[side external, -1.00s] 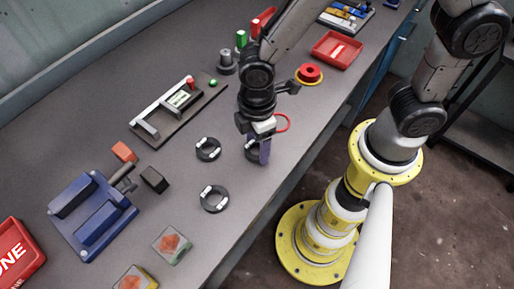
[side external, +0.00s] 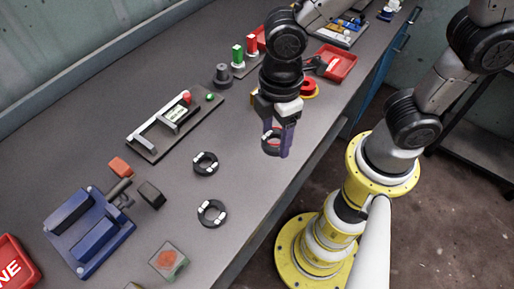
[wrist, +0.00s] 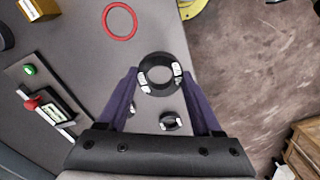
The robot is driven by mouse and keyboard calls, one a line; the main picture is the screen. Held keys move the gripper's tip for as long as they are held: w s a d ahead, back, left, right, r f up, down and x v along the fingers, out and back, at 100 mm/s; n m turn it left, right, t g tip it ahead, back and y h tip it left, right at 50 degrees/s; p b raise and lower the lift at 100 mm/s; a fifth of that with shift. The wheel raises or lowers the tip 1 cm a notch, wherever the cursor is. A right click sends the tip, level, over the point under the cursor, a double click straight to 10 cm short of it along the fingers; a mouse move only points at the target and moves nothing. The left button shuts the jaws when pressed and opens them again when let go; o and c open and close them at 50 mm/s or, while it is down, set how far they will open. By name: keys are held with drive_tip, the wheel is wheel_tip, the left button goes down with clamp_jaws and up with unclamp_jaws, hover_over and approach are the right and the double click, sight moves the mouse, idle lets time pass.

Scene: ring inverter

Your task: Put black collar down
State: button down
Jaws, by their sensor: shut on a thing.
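My gripper (side external: 276,148) has its two purple fingers closed on a black collar (side external: 267,142) with white blocks on it. In the wrist view the collar (wrist: 158,73) sits between the fingertips of my gripper (wrist: 160,78), its hole facing the camera. It looks larger than the other collars there, so it appears raised above the table. Two similar black collars lie flat on the grey table, one nearer the middle (side external: 205,163) and one lower in the picture (side external: 212,213). The fingers partly hide the held collar in the side view.
A thin red ring (wrist: 119,21) lies on the table close to the held collar. A red button (side external: 307,87) and red tray (side external: 336,62) stand beyond. A fixture plate (side external: 172,122) and blue vise (side external: 88,232) are to the left. The table's front edge is near.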

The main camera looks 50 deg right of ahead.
drive_tip(key=s+d+r, duration=0.5)
drive_tip(key=s+d, duration=0.1)
drive_tip(key=s, duration=0.2)
drive_tip(key=w+a+r+n, duration=0.1)
drive_tip(key=w+r+n, duration=0.2)
drive_tip(key=w+r, duration=0.5)
drive_tip(key=m, duration=0.2)
hover_over(221, 66)
drive_tip(key=s, duration=0.2)
drive_tip(key=f, duration=1)
drive_tip(key=shift+w, duration=0.2)
drive_tip(key=shift+w+f, duration=0.5)
drive_tip(key=shift+f, duration=0.05)
drive_tip(key=shift+w+f+m, duration=0.15)
drive_tip(key=shift+f, duration=0.75)
drive_tip(key=shift+w+f+m, duration=0.1)
drive_tip(key=shift+f+m, duration=0.05)
drive_tip(key=shift+f, duration=0.7)
